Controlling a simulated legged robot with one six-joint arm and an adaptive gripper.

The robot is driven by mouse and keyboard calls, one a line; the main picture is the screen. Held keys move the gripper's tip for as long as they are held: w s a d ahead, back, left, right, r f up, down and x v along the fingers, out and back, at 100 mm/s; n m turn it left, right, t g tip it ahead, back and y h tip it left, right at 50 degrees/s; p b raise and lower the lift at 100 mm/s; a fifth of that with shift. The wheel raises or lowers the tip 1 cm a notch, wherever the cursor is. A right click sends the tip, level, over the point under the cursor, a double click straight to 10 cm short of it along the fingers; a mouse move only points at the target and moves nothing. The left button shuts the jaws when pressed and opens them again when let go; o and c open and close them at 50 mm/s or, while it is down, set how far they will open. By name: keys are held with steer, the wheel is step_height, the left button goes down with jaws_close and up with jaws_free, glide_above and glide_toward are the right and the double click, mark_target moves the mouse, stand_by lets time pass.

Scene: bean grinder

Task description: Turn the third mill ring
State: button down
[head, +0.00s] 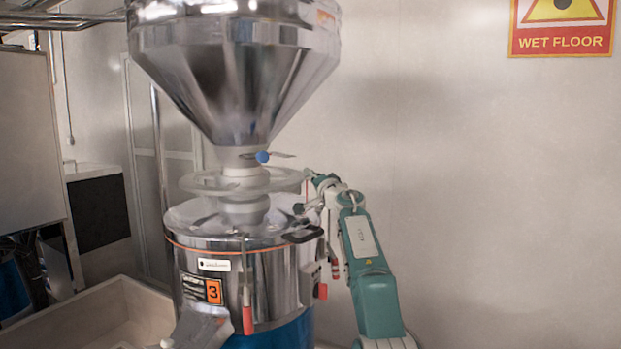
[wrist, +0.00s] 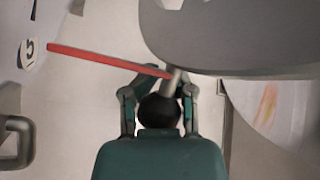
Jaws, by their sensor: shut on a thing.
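The mill with the orange "3" label (head: 214,291) stands in the middle of the head view. Its pale ring (head: 205,185) goes around the neck between the steel hopper and the drum. My gripper (head: 311,178) is at the ring's right side. In the wrist view the ring is a large grey curved rim (wrist: 235,40) at top right. A short grey rod (wrist: 171,85) with a black ball knob (wrist: 159,111) shows by this rim. My gripper (wrist: 160,84) is shut on the knob, one finger on each side. In the head view the knob cannot be made out.
The steel hopper (head: 240,75) hangs over the ring. A blue ball (head: 262,157) sits on a small lever at the neck. A black handle (head: 303,234) and red-tipped latches (head: 248,318) are on the drum. A red bar (wrist: 105,60) crosses the wrist view.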

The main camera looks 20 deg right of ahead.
steer(key=shift+w+f, duration=0.2)
steer(key=shift+f, duration=0.4)
steer(key=c, duration=0.6)
jaws_free()
